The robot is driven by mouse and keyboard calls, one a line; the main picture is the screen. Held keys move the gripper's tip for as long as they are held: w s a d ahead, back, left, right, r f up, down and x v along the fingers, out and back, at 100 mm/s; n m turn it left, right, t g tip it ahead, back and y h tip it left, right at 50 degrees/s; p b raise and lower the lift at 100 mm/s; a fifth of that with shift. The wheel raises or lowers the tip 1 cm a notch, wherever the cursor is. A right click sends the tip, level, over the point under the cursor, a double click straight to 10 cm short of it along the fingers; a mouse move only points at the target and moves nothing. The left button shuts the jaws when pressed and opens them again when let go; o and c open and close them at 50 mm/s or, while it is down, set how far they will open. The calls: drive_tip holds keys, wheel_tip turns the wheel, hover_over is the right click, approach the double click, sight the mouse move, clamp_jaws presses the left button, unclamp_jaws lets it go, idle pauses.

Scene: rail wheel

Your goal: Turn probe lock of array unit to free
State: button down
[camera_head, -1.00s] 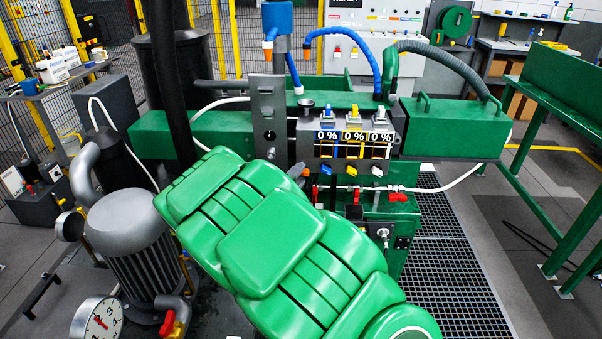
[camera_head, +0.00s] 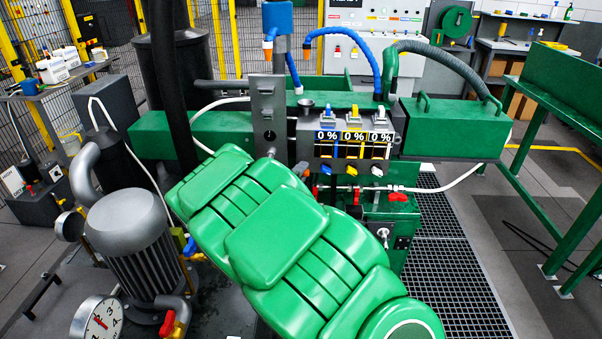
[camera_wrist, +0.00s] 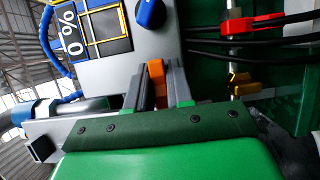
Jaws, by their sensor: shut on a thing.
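The array unit (camera_head: 310,140) is a grey box with three "0 %" displays, in the middle of the head view. Its grey panel (camera_wrist: 110,65) shows tilted in the wrist view, with one display and a blue knob (camera_wrist: 151,12). My gripper (camera_wrist: 160,88) is shut on an orange lever (camera_wrist: 156,76) at the panel's lower edge; this appears to be the probe lock. In the head view a bit of orange (camera_head: 306,172) shows at the unit's lower left. My green arm hides most of the gripper there. The lever's lock marking cannot be made out.
A red valve handle (camera_wrist: 255,24) and a yellow one (camera_wrist: 240,84) sit beside the gripper in the wrist view. Black cables run past them. A grey upright plate (camera_head: 268,115) stands left of the unit. A motor (camera_head: 140,240) and gauge (camera_head: 98,320) are at left.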

idle(0.3)
drive_tip(key=m+g+y, duration=0.1)
drive_tip(key=m, duration=0.2)
drive_tip(key=shift+m, duration=0.3)
drive_tip(key=m+g+y, duration=0.1)
drive_tip(key=m, duration=0.2)
drive_tip(key=shift+y, duration=0.3)
drive_tip(key=m+y, duration=0.1)
drive_tip(key=m, duration=0.2)
drive_tip(key=shift+g+y, duration=0.4)
drive_tip(key=m+y, duration=0.2)
drive_tip(key=m, duration=0.1)
drive_tip(key=shift+f+m+y, duration=0.1)
drive_tip(key=shift+m+y, duration=0.2)
drive_tip(key=shift+m, duration=0.1)
drive_tip(key=c, duration=1.1)
unclamp_jaws()
